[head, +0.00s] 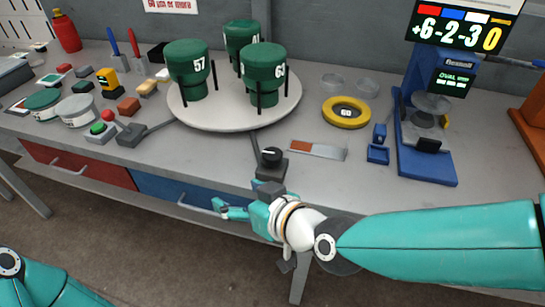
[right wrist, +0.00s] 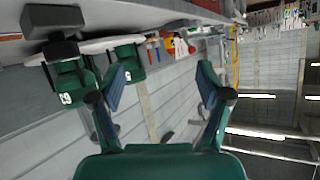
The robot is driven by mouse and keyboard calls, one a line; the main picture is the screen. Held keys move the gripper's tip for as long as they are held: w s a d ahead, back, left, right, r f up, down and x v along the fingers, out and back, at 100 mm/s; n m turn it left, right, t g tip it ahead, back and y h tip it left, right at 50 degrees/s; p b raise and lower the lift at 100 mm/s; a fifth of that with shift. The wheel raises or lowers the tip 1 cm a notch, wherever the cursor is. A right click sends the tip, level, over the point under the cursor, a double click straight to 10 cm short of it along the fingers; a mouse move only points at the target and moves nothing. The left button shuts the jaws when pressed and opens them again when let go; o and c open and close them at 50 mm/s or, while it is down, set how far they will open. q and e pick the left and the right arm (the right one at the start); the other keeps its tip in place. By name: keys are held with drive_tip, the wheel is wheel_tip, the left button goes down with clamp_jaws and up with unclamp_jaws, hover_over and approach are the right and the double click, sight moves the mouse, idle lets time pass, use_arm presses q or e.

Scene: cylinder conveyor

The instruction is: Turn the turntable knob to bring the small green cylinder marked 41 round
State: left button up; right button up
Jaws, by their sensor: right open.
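The turntable (head: 235,122) is a pale round plate bearing green capped cylinders. The front left cylinder (head: 187,68) reads 57. The front right cylinder (head: 263,75) has a number starting with 6. The rear cylinder (head: 240,35) is partly hidden and its number is not fully readable. The black knob (head: 270,156) sits on a grey box at the table's front edge. My right gripper (head: 222,208) is open and empty, in front of the table edge, left of and nearer than the knob. Its spread fingers show in the right wrist view (right wrist: 162,95). My left gripper is out of view.
A red-and-grey flat piece (head: 318,150) lies right of the knob. A yellow ring (head: 346,112) and a blue scale stand (head: 425,165) are farther right. A grey box with red and green buttons (head: 102,131) stands at left. Drawers (head: 180,203) run below the table edge.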

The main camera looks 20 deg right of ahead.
drive_tip(key=s+d+n+h+b, duration=0.1)
drive_tip(key=s+d, duration=0.1)
drive_tip(key=d, duration=0.6)
drive_tip(key=m+t+h, duration=0.1)
drive_tip(key=h, duration=0.1)
approach(275, 155)
drive_tip(key=x, duration=1.1)
drive_tip(key=shift+w+a, duration=0.1)
